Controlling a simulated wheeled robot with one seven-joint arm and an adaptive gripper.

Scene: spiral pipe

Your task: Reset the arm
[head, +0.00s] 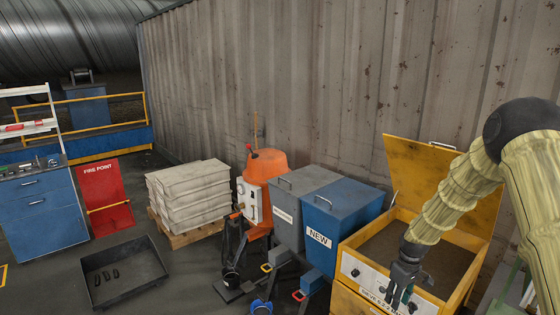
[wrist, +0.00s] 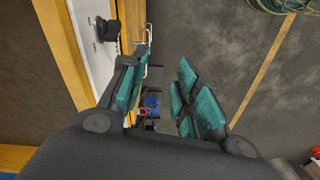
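My arm, in a yellowish sleeve, reaches in from the right of the head view and bends down. My gripper (head: 398,294) hangs at its end, pointing down, by the front panel of a yellow open-lidded box (head: 408,165). In the wrist view my gripper (wrist: 165,95) shows two teal-padded fingers standing apart. Nothing is held between them; the floor and small blue and red items far below show through the gap. The box's yellow edge and white panel (wrist: 92,45) with a black knob lie close beside the left finger. I cannot tell whether they touch.
A blue bin marked NEW (head: 340,225) and a grey bin (head: 290,205) stand left of the box. Beyond are an orange machine (head: 265,170), stacked pale blocks (head: 190,195) and a black tray (head: 122,275). A corrugated wall (head: 330,80) runs behind.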

